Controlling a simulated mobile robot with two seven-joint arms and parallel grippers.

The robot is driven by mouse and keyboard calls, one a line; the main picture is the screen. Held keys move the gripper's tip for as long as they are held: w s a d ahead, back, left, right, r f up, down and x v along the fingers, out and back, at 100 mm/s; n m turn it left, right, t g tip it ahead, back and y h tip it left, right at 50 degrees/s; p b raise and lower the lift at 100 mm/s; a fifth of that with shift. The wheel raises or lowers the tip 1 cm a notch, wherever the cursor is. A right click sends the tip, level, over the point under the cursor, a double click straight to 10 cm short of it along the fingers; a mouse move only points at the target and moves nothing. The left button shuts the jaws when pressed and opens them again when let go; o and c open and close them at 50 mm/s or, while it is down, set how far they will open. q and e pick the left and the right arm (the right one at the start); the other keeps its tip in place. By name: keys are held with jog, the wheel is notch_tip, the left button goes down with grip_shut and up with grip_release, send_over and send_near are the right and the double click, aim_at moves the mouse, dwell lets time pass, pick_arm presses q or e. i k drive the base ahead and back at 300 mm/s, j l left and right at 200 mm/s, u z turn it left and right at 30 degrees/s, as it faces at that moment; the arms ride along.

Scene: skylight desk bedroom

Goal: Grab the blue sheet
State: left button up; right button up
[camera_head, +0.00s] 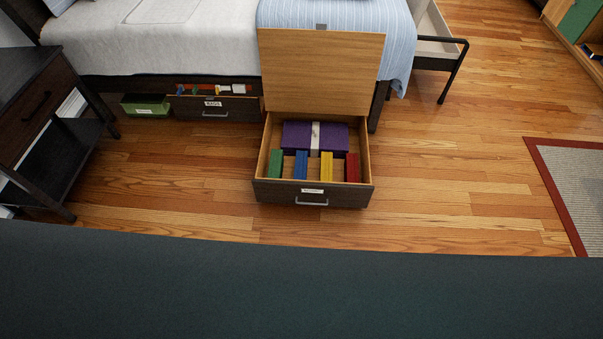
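An open drawer (312,194) stands out from under the bed, with dark front, label and handle. In it, a blue folded piece (300,165) stands on edge between a green one (276,163) and a yellow one (326,166). A red one (352,168) is at the right. Behind them lies a purple bundle (297,136) with a pale band. A blue striped cover (400,50) also hangs over the bed's right side. I cannot tell from the picture which blue item is the sheet. Neither of my grippers is in view.
A light wooden panel (322,72) rises behind the drawer. A dark nightstand (40,100) is at left, a red-edged rug (575,190) at right. Wooden floor around the drawer is clear.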

aim_at(300, 168)
jog(key=i+z, duration=0.25)
jog(key=i, duration=0.65)
jog(key=i+z, duration=0.2)
jog(key=i, duration=0.7)
